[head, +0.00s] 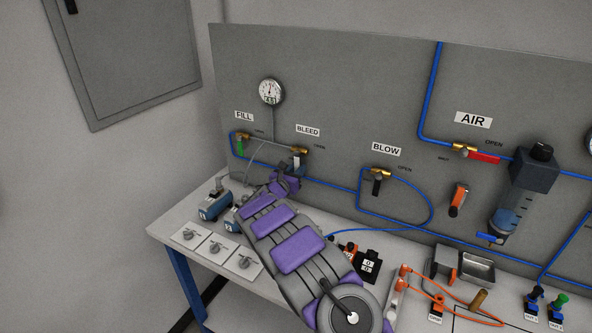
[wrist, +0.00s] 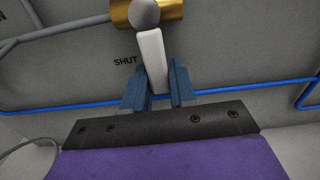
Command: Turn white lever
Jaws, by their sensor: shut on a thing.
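The white lever (wrist: 152,55) hangs down from a brass valve (wrist: 172,10) in the wrist view, next to the word SHUT. In the head view the same brass valve (head: 299,150) sits under the BLEED label, with the lever (head: 296,160) partly hidden by my gripper. My gripper (wrist: 157,88) has its two blue fingers on either side of the lever's lower end, closed on it. In the head view my gripper (head: 291,174) reaches up to the lever from below. The lever points nearly straight down, slightly tilted.
A green-handled valve (head: 240,143) is left under FILL, and a black-handled valve (head: 377,182) is right under BLOW. Blue tubing (head: 330,187) runs along the panel close to my gripper. Knobs (head: 216,247) and blue cylinders (head: 214,207) stand on the bench below.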

